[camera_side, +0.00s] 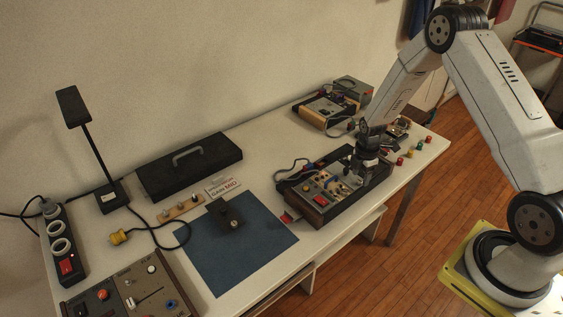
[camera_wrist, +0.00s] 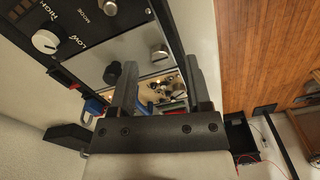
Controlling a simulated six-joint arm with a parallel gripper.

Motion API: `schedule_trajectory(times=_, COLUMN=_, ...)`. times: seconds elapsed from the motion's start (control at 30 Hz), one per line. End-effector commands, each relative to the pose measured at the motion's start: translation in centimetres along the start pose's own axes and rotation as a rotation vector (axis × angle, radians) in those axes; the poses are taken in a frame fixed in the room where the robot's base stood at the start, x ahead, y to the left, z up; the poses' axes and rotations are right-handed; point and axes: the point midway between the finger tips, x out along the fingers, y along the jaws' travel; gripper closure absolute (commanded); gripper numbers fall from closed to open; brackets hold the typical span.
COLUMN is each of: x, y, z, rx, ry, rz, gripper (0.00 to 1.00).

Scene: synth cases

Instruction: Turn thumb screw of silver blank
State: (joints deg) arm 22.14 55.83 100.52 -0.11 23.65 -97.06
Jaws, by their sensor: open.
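The silver blank (camera_wrist: 136,47) is a plain bright plate in a dark case, seen in the wrist view. A silver thumb screw (camera_wrist: 160,53) sits at its right side, and a dark round knob (camera_wrist: 112,72) is near its lower left. My gripper (camera_wrist: 160,68) is open, with its two dark fingers apart and the silver screw showing between them near the tips. I cannot tell whether either finger touches it. In the side view my gripper (camera_side: 358,175) is over the right part of the case (camera_side: 319,207) and hides that part.
In the wrist view, a black module with a white knob (camera_wrist: 46,41) adjoins the blank. In the side view, a blue mat (camera_side: 215,262) lies left of the case, a wooden-sided device (camera_side: 326,111) stands behind it, and several small coloured parts (camera_side: 409,153) lie to the right.

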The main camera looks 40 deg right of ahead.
Motion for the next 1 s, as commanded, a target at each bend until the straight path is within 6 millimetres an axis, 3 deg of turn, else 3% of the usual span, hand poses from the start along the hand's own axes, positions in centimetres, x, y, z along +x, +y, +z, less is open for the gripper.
schedule_trajectory(times=0.2, x=1.4, y=0.0, z=0.0, rx=0.000, ry=0.000, rz=0.000, gripper=0.38)
schedule_trajectory(times=0.57, x=1.6, y=0.0, z=0.0, rx=0.000, ry=0.000, rz=0.001, gripper=0.38)
schedule_trajectory(times=0.77, x=1.6, y=0.0, z=0.0, rx=0.000, ry=0.000, rz=0.000, gripper=1.00)
schedule_trajectory(times=1.0, x=1.6, y=0.0, z=0.0, rx=0.003, ry=0.000, rz=0.000, gripper=1.00)
